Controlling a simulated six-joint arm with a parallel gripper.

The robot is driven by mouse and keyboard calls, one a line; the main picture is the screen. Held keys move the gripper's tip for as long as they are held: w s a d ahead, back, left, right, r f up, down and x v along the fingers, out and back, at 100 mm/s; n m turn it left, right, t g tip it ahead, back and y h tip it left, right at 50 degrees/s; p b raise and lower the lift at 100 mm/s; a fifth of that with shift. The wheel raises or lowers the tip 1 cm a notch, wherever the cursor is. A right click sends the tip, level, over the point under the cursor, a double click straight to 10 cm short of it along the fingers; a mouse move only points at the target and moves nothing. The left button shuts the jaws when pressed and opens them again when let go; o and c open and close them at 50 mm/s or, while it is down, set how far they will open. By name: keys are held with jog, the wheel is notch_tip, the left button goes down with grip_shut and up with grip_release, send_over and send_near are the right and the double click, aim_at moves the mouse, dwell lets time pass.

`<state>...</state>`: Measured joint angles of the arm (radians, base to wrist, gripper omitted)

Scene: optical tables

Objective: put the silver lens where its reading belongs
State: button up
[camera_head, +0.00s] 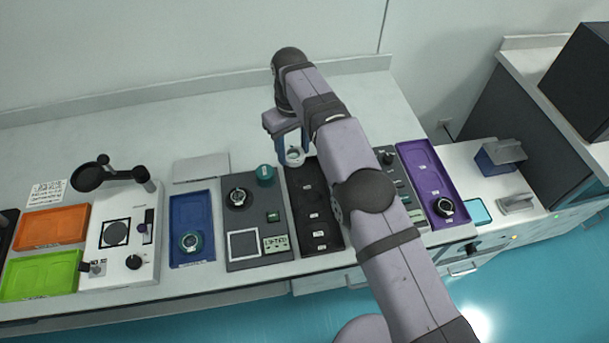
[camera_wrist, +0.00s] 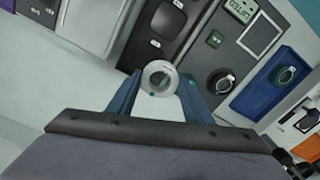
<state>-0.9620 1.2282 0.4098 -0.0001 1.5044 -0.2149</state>
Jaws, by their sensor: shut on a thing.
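My gripper (camera_head: 291,146) is shut on the silver lens (camera_head: 295,157), a pale ring with a clear centre. It is held above the back end of the black tray (camera_head: 337,236). In the wrist view the silver lens (camera_wrist: 160,66) sits between the two blue fingertips of my gripper (camera_wrist: 160,82). The black tray (camera_wrist: 138,52) lies beyond it with several small labels and recesses.
A blue tray (camera_head: 179,212) holds a dark teal-rimmed lens. A purple tray (camera_head: 420,165) at the right holds another dark lens. Orange (camera_head: 52,226) and green (camera_head: 40,275) trays lie at the far left beside a white instrument (camera_head: 148,205). My arm hides part of another grey device.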

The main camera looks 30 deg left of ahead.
jog(key=shift+w+d+f, duration=0.1)
jog(key=shift+w+d, duration=0.35)
jog(key=shift+w, duration=0.25)
jog(key=shift+w+d, duration=0.4)
jog(key=shift+w, duration=0.3)
jog(key=b, duration=0.2)
send_over(305, 177)
notch_tip(305, 177, down, 5)
jog(key=shift+f, duration=0.1)
jog(key=shift+f+p, duration=0.7)
jog(key=shift+f, duration=1.7)
jog(key=shift+f, duration=0.15)
jog(key=o, duration=0.9)
